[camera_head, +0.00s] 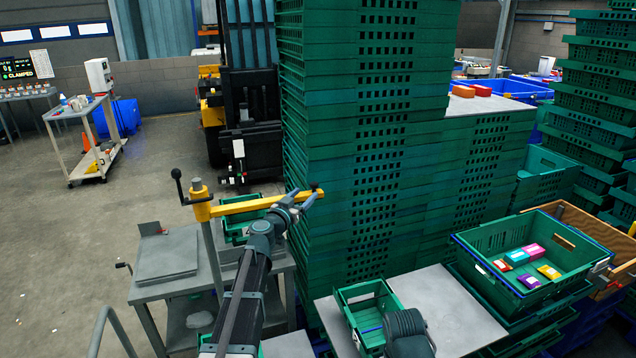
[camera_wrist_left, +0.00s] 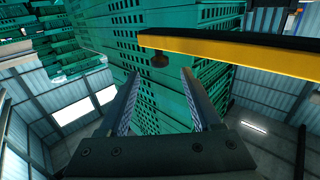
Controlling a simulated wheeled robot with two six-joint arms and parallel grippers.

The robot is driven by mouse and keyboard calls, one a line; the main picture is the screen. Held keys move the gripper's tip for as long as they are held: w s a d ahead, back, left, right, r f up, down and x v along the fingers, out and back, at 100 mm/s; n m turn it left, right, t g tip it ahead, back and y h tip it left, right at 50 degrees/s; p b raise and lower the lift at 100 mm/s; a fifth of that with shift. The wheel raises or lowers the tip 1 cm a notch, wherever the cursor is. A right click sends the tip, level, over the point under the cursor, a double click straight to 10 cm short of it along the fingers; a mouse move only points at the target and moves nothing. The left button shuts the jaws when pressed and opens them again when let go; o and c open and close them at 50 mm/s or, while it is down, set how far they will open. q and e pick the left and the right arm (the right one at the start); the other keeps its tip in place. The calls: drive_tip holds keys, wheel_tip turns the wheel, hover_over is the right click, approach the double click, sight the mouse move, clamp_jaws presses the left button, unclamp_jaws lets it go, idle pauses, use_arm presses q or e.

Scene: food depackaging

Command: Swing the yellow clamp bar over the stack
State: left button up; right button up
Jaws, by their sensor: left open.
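The yellow clamp bar (camera_head: 245,205) sticks out rightward from a post (camera_head: 212,245), with a black knobbed handle at the post. Its dark free end reaches in front of the tall stack of green crates (camera_head: 365,130). My left gripper (camera_head: 303,198) is open at the bar's free end, with the fingers spread. In the left wrist view the bar (camera_wrist_left: 235,55) crosses above and beyond my open fingers (camera_wrist_left: 160,75). I see no contact. My right gripper's fingers do not show.
A grey table (camera_head: 168,255) stands by the post. A green crate with small colourful packs (camera_head: 520,255) is at the right. A small green bin (camera_head: 365,305) sits on a grey tabletop (camera_head: 455,310). A forklift (camera_head: 245,100) stands behind. Floor at the left is mostly clear.

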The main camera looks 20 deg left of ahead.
sight(316, 183)
use_arm(q)
drive_tip(key=w, duration=0.3)
drive_tip(key=w+d, duration=0.1)
drive_tip(key=w, duration=0.3)
drive_tip(key=w+d, duration=0.1)
drive_tip(key=w, duration=0.2)
drive_tip(key=shift+w, duration=0.3)
clamp_jaws()
idle(0.8)
